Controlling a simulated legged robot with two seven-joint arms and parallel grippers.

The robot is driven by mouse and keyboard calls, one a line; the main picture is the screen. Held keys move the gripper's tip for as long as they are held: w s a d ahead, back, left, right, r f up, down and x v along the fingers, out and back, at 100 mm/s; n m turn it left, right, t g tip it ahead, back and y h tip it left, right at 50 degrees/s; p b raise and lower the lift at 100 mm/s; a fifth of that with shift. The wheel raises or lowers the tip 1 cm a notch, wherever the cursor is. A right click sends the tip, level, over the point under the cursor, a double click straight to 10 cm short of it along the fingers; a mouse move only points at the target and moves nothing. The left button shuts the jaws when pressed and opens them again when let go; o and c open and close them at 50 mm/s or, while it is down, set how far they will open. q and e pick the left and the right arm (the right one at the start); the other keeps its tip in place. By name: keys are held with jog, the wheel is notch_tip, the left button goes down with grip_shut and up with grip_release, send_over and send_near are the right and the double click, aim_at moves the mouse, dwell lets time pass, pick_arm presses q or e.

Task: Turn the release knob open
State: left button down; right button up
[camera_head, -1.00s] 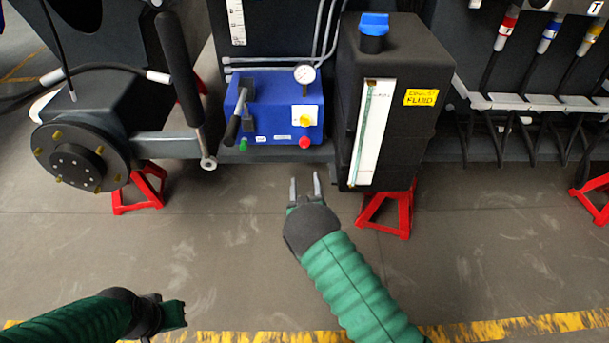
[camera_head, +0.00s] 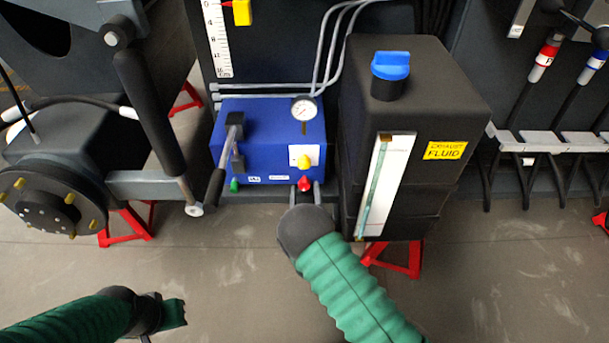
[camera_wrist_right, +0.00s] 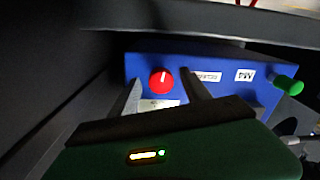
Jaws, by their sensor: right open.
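A red round knob (camera_head: 304,184) sits low on the front of the blue box (camera_head: 262,177). In the right wrist view the red knob (camera_wrist_right: 161,81) carries a white mark, with a white label beside it. My right gripper (camera_head: 306,188) is open, its fingers pointing at the box front. In both views the knob shows between the two fingers, with a gap on each side. I cannot tell how deep the fingertips reach. My left gripper (camera_head: 181,312) is low at the left, away from the box; its jaws are unclear.
A yellow knob (camera_head: 305,161) and a gauge (camera_head: 304,108) are above the red knob. A green knob (camera_head: 234,185) and a black-gripped lever (camera_head: 215,187) are to its left. The black fluid tank (camera_head: 455,110) stands close on the right.

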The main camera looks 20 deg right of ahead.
jog(key=shift+w+r, duration=0.1)
jog(key=shift+w, duration=0.2)
jog(key=shift+s+a+r, duration=0.1)
jog(key=shift+a+r, duration=0.05)
jog(key=shift+c, duration=1.2)
grip_shut()
jog(key=shift+r+n+p, duration=0.1)
jog(key=shift+n+p, duration=0.5)
jog(key=shift+n, duration=0.4)
jog(key=shift+f, duration=0.2)
pick_arm(q)
jog(key=shift+w+r, duration=0.25)
jog(key=shift+r, duration=0.4)
pick_arm(e)
jog(key=shift+o, duration=1.2)
grip_release()
